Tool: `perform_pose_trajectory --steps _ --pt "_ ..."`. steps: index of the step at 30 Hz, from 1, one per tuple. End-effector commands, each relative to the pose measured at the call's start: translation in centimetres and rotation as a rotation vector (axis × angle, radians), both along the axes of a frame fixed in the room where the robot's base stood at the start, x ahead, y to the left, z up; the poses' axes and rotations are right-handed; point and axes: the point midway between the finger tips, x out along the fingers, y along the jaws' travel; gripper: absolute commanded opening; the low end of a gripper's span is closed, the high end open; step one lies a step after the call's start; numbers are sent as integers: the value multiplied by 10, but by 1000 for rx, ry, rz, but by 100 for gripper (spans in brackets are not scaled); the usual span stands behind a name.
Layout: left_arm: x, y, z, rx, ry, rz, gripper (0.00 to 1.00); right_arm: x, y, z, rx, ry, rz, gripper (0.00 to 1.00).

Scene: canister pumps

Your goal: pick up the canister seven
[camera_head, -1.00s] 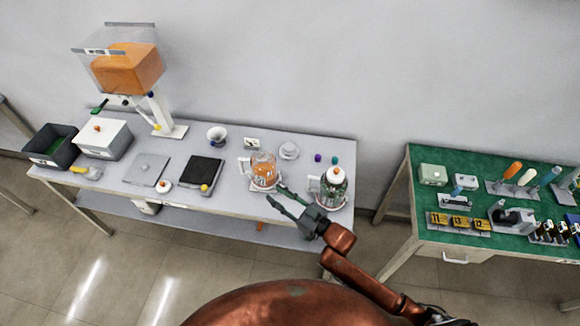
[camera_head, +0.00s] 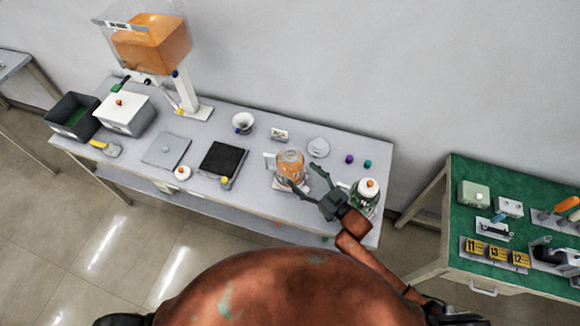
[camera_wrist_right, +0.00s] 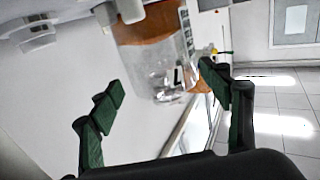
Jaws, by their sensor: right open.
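The canister (camera_head: 291,163) is a clear jug with orange contents and a handle on its left, standing on the grey table. In the right wrist view, the canister (camera_wrist_right: 160,65) appears upside down, with a dark mark on its label that looks like an inverted seven. My right gripper (camera_head: 307,180) is open and empty, close to the canister's right front side. In the wrist view, the gripper's green fingertips (camera_wrist_right: 158,77) are spread with the canister beyond them. I cannot tell whether they touch it. My left gripper is out of view.
A second canister (camera_head: 366,196), with a white lid and orange knob, stands close to the right of my gripper. A white round lid (camera_head: 318,147) lies behind. A black pad (camera_head: 222,160) lies to the left. A green-topped table (camera_head: 463,225) stands farther right, across a gap.

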Motion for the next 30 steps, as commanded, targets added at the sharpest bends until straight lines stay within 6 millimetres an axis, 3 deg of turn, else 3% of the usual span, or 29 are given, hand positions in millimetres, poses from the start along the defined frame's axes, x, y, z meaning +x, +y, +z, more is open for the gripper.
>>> perform_pose_trajectory --steps 2,5,11,16,21,30 --pt "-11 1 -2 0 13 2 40 1 1 -11 0 0 0 78" --pt "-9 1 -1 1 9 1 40 7 7 -7 2 -2 0 85" --pt "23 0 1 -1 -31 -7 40 20 18 -6 2 -2 -1 98" --pt "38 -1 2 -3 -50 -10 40 41 37 -6 2 -2 -2 98" --pt "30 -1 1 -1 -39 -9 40 53 48 -7 1 -1 -4 98" --pt "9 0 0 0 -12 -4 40 55 49 -7 0 0 -4 96"
